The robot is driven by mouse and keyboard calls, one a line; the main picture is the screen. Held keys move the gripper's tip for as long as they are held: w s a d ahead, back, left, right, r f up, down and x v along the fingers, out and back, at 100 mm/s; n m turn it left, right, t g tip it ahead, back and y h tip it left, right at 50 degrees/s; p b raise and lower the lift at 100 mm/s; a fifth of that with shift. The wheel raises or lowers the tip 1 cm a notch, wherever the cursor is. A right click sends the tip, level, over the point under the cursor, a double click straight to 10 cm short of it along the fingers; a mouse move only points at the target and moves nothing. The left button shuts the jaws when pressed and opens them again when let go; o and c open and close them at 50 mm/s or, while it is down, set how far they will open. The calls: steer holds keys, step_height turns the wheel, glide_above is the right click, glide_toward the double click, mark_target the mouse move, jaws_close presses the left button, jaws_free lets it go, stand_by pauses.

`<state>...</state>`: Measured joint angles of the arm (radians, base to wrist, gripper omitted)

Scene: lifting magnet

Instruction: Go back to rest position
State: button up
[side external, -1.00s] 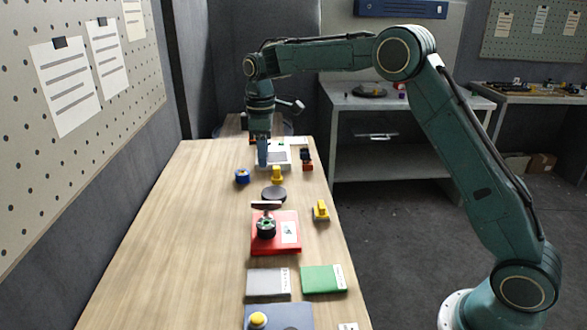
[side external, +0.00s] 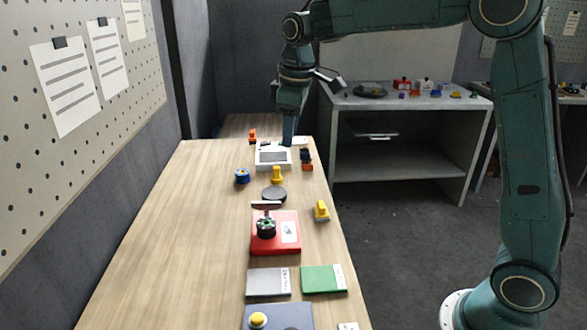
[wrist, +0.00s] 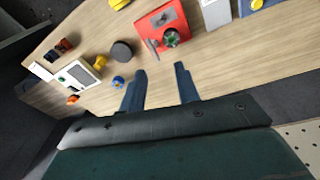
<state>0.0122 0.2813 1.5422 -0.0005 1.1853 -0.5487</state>
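In the side view the fingers overlap into one shape.
On the table (side external: 170,240) stand a blue round piece (side external: 242,176), a yellow piece (side external: 277,175), a dark disc (side external: 274,194), a red box with a knob (side external: 288,238) and another yellow piece (side external: 321,211). The table's left half is clear. A grey shelf (side external: 400,160) stands behind.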

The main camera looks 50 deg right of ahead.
steer(key=s+r+m+t, duration=0.2)
steer(key=s+r+m, duration=0.15)
steer(key=s, duration=1.15)
steer(key=s+f+m+t, duration=0.1)
steer(key=s+f, duration=0.1)
steer(key=s, duration=0.5)
steer(key=s+f+m+t, duration=0.1)
steer(key=s+f, duration=0.1)
steer(key=s, duration=0.5)
steer(key=shift+a+f+m, duration=0.3)
steer(key=shift+m, duration=0.05)
